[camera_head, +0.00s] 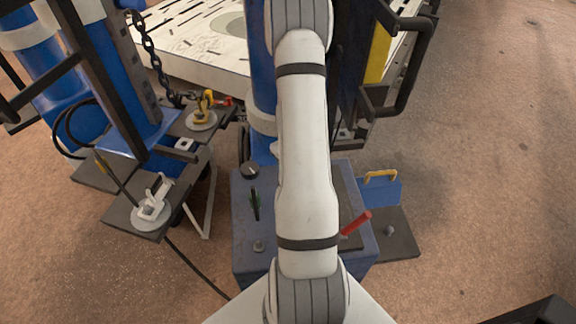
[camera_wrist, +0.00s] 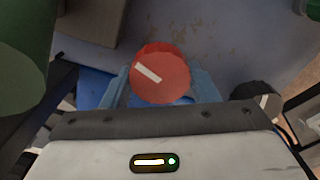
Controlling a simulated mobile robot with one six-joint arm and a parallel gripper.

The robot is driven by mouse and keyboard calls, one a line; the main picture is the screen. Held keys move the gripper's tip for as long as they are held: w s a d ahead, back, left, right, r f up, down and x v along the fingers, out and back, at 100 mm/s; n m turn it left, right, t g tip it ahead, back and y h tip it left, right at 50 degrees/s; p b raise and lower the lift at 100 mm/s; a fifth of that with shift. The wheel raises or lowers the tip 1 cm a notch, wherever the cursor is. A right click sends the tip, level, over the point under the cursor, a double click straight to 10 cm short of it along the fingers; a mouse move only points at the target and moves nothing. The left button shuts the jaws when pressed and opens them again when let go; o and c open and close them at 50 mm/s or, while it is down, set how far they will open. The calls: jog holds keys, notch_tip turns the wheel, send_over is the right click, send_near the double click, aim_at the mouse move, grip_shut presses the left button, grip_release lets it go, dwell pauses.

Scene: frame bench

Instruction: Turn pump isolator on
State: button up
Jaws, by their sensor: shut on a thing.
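A round red knob (camera_wrist: 172,72) with a white pointer bar sits in the upper middle of the wrist view. The bar slants from upper left to lower right. I take this knob to be the pump isolator, though no label is readable. My gripper (camera_wrist: 160,88) has its two blue fingers on either side of the knob and is shut on it. In the head view my arm covers the middle of the scene, and neither the gripper nor this knob can be made out there.
A blue control box (camera_head: 243,235) shows a black knob (camera_head: 250,171) and a red-handled lever (camera_head: 356,223). A large green cylinder (camera_wrist: 24,45) and a dark round knob (camera_wrist: 254,94) flank the gripper. A side shelf (camera_head: 125,212) holds a white clamp (camera_head: 153,203). Open floor lies right.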

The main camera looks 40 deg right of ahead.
jog(key=m+b, duration=0.2)
jog(key=m, duration=0.4)
jog(key=shift+s+f, duration=0.1)
jog(key=shift+s, duration=0.05)
jog(key=shift+m, duration=0.4)
jog(key=o, duration=1)
jog(key=shift+d+r, duration=0.1)
jog(key=shift+r, duration=0.4)
notch_tip(320, 180, up, 7)
jog(key=shift+f+p, duration=0.1)
jog(key=shift+p, duration=0.2)
